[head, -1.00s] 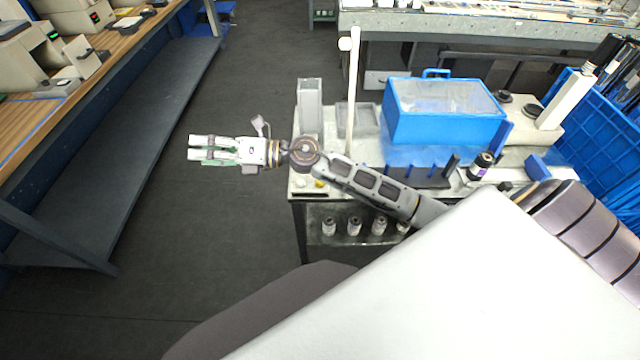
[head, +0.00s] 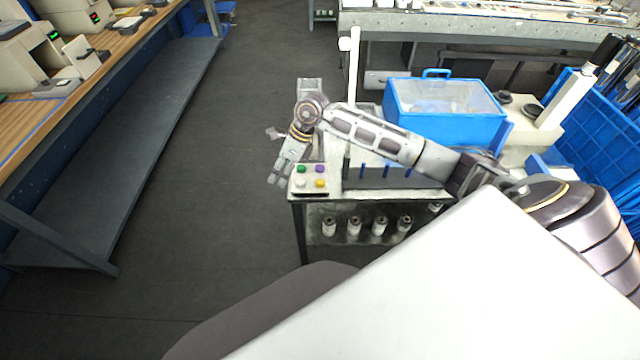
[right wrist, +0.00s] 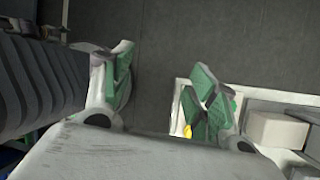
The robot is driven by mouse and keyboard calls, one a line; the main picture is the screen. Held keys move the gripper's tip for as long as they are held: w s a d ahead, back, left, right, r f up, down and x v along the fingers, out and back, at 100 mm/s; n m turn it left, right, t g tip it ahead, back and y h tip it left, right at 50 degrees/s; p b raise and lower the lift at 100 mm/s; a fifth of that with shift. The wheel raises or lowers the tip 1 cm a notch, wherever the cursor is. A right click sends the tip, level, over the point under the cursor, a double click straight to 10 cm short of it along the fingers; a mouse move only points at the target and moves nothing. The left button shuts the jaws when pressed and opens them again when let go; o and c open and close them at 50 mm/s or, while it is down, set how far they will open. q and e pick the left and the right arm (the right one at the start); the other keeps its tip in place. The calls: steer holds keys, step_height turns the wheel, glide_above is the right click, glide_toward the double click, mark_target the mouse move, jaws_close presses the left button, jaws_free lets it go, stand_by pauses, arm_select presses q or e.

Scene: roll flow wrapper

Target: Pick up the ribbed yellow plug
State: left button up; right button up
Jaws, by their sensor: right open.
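A small yellow piece, the likely ribbed yellow plug (head: 320,183), sits at the front right of a small white holder (head: 310,190) at the table's left front corner. Its ribs are too small to make out in the head view. In the right wrist view a bit of yellow (right wrist: 187,131) shows beside the right-hand finger, mostly hidden by it. My right gripper (head: 278,181) is open and empty, pointing down, just left of the holder and beside the table's edge. It also shows in the right wrist view (right wrist: 160,72), with dark floor between its fingers. My left gripper is not in view.
Green (head: 301,169), purple (head: 319,169) and white (head: 300,183) pieces share the holder. A blue box (head: 445,110) with a clear lid and a tall white post (head: 352,80) stand behind. Several grey bottles (head: 354,227) stand on the lower shelf. Open floor lies left.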

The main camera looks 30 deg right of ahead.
steer(key=d+g+h, duration=0.1)
steer(key=d+h, duration=0.4)
steer(key=d, duration=0.9)
steer(key=shift+r, duration=0.15)
glide_above(321, 182)
step_height(321, 182, down, 8)
steer(key=shift+w+d+f+p, duration=0.1)
steer(key=shift+w+d+p, duration=0.05)
steer(key=shift+p, duration=0.2)
steer(key=shift+f, duration=0.15)
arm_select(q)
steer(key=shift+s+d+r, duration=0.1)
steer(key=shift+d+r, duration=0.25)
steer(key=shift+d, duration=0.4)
arm_select(e)
steer(key=shift+f, duration=0.1)
steer(key=shift+f+p, duration=0.45)
steer(key=shift+f, duration=2.1)
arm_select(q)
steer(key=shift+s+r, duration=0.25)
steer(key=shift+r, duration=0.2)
